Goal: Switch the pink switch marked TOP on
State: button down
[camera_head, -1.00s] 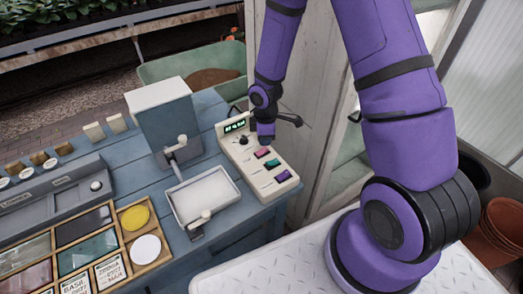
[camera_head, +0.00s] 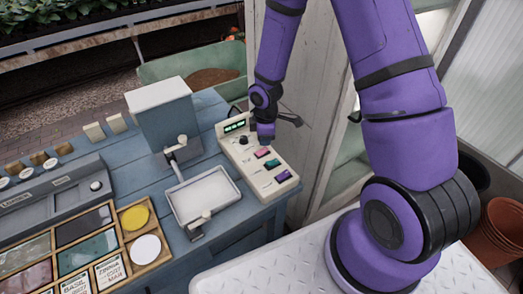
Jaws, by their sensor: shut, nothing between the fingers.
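A cream control panel (camera_head: 241,160) sits at the right end of the blue table, with a lit green display (camera_head: 234,126) and a dark knob (camera_head: 243,141). Three coloured switches run down it: a pink one (camera_head: 262,152) nearest the display, a teal one (camera_head: 272,163) and a purple one (camera_head: 283,176). The labels are too small to read. My gripper (camera_head: 266,138) points down at the upper right of the panel, close to the pink switch. It is shut and empty. I cannot tell whether it touches the switch or which way the switch is set.
A grey-blue machine (camera_head: 165,125) with a white tray (camera_head: 205,196) stands left of the panel. A wooden sorting box (camera_head: 128,206) is at the lower left. A green tub (camera_head: 190,75) stands behind.

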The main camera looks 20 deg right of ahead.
aim_at(265, 149)
jog(key=shift+f, duration=1.25)
dwell(0.8)
jog(key=shift+r, duration=3.5)
